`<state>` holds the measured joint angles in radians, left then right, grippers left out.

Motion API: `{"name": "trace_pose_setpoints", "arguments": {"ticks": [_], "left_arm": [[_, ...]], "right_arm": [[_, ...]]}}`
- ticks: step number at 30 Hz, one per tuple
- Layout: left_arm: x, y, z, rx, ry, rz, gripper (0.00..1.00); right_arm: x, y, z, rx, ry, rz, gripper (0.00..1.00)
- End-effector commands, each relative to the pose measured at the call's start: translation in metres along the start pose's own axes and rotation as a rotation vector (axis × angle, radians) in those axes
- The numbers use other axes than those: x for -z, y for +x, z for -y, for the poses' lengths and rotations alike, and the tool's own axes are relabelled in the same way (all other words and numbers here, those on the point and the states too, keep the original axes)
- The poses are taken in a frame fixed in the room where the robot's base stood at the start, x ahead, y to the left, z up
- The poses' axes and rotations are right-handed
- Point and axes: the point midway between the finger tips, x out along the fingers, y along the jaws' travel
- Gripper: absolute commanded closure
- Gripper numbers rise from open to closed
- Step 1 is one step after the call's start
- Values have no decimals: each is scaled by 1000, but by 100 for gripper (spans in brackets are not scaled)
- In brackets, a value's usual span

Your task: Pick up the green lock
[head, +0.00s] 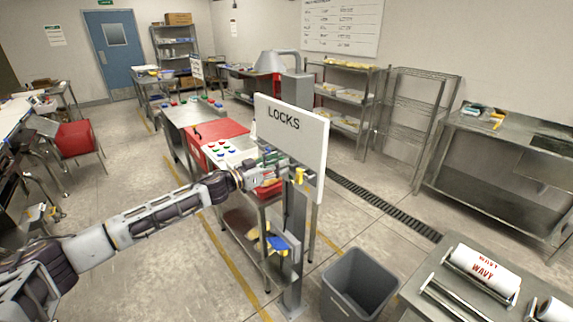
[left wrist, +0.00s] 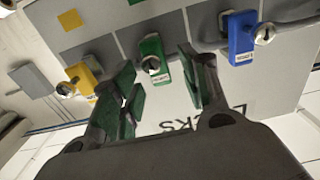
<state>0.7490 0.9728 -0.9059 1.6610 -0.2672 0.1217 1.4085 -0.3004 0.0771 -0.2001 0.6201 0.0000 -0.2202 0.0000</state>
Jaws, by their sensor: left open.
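The green lock (left wrist: 152,58) hangs on a pale board with grey patches (left wrist: 110,45) in the left wrist view, its metal part facing me. A yellow lock (left wrist: 82,80) hangs to its left and a blue lock (left wrist: 242,38) to its right. My left gripper (left wrist: 162,92) is open, with a finger on each side of the green lock's lower end. I cannot tell whether either finger touches it. In the head view, my left gripper (head: 262,178) is at the LOCKS sign (head: 290,133), and the green lock cannot be made out there. My right gripper is out of view.
A work table with a red panel (head: 222,138) stands behind the sign. A grey bin (head: 358,285) stands on the floor at the front right, beside a table with a roll marked WAVY (head: 482,272). The floor left of the work table is open.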

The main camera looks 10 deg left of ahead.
Motion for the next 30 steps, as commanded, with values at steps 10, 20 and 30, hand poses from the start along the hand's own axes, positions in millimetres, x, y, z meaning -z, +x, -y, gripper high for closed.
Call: {"name": "trace_pose_setpoints", "arguments": {"ticks": [10,20,30], "left_arm": [[0,0,0,0,0,0,76],[1,0,0,0,0,-1,100],[4,-1,0,0,1,-1,100]], "right_arm": [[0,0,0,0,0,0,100],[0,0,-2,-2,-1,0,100],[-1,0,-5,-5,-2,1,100]]}}
